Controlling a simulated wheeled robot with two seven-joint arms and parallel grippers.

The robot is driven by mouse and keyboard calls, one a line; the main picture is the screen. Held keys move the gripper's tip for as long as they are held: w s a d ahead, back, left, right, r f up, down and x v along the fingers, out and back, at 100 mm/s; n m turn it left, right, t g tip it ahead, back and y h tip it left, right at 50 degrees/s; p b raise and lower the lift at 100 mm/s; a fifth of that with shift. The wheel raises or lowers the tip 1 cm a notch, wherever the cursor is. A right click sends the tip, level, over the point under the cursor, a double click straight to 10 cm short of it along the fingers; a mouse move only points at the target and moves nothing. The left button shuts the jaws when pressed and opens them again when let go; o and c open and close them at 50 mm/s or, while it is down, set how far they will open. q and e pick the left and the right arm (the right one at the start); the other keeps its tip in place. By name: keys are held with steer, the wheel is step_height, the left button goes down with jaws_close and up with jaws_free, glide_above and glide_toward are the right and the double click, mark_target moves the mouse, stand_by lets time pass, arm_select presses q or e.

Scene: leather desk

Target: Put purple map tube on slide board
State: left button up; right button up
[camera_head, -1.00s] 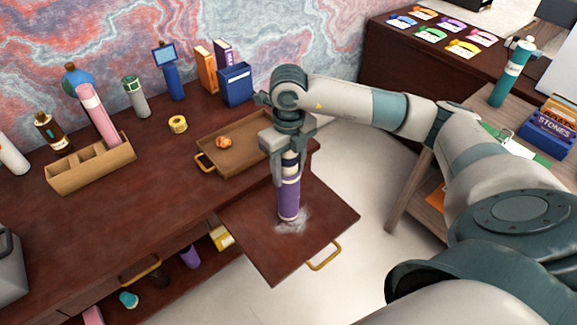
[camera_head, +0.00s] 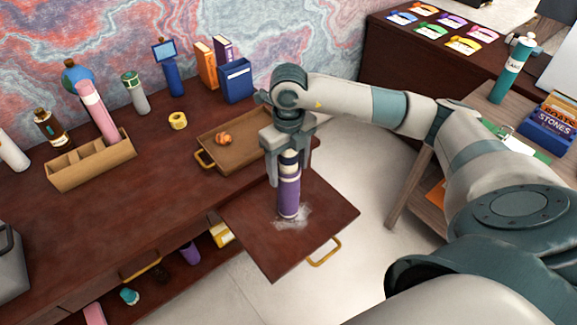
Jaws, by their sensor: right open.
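The purple map tube (camera_head: 288,198) stands upright on the slide board (camera_head: 262,245), a dark reddish-brown pull-out panel with a yellow handle. A pale whitish patch lies on the board around the tube's base. My right gripper (camera_head: 288,172) is above the tube, pointing down, with its fingers open on either side of the tube's upper part. The tube's pale-banded top shows between the fingers. My left gripper is not in view.
A wooden tray (camera_head: 236,146) with a small orange item is on the desk behind the board. A divided wooden holder (camera_head: 92,165) with a pink tube stands at the left. A side table (camera_head: 425,170) is at the right. The board's front and right parts are clear.

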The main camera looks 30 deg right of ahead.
steer(key=shift+r, duration=0.2)
steer(key=shift+r, duration=0.4)
step_height(320, 180, up, 10)
steer(key=b, duration=0.2)
steer(key=shift+f+b, duration=0.25)
steer(key=shift+b, duration=0.05)
steer(key=shift+r, duration=0.75)
